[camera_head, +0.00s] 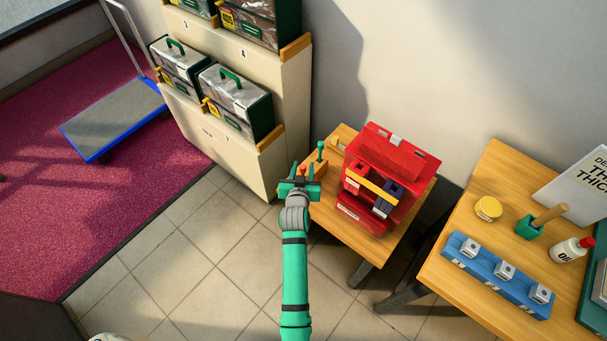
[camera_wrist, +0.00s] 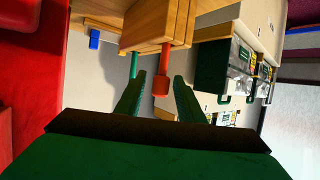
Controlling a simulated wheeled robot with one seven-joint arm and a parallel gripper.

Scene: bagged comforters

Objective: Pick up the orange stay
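The orange stay is a short orange-red peg (camera_wrist: 162,78) set in a wooden block (camera_wrist: 150,24); in the head view its top (camera_head: 302,170) shows at my fingertips. My gripper (camera_head: 303,174) is open at the left end of the small wooden table. In the wrist view my two green fingers (camera_wrist: 158,88) stand apart on either side of the peg's end, with a gap on each side. A green peg (camera_wrist: 134,65) stands in the block beside it, and its round top (camera_head: 320,146) shows in the head view.
A red box (camera_head: 392,158) with a yellow bar and a dark blue piece stands just right of my gripper. A shelf unit (camera_head: 290,105) with bagged comforters (camera_head: 236,98) is behind left. Another table (camera_head: 440,280) is at right. Tiled floor is clear at front left.

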